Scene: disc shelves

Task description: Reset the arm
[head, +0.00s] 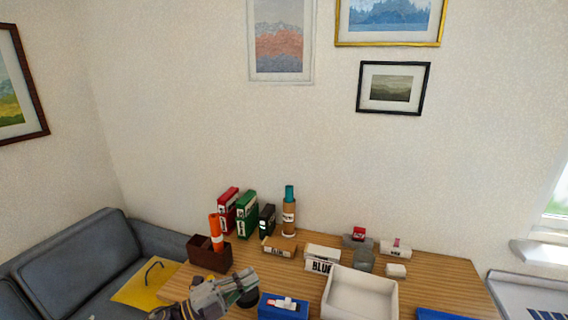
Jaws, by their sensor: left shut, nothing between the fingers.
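My left gripper (240,286) shows at the bottom of the head view, its arm coming in from the lower left. It is shut and empty, above the left front part of the wooden table (430,275). It is just left of a blue box (283,308) with a small white and red item on top. My right gripper is not in view.
A brown holder (209,255) with an orange tube, red (227,209) and green binders (246,214), and a teal-topped cylinder (289,212) stand along the back. A white tray (360,285) sits right of the gripper. A grey sofa (85,250) is at left.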

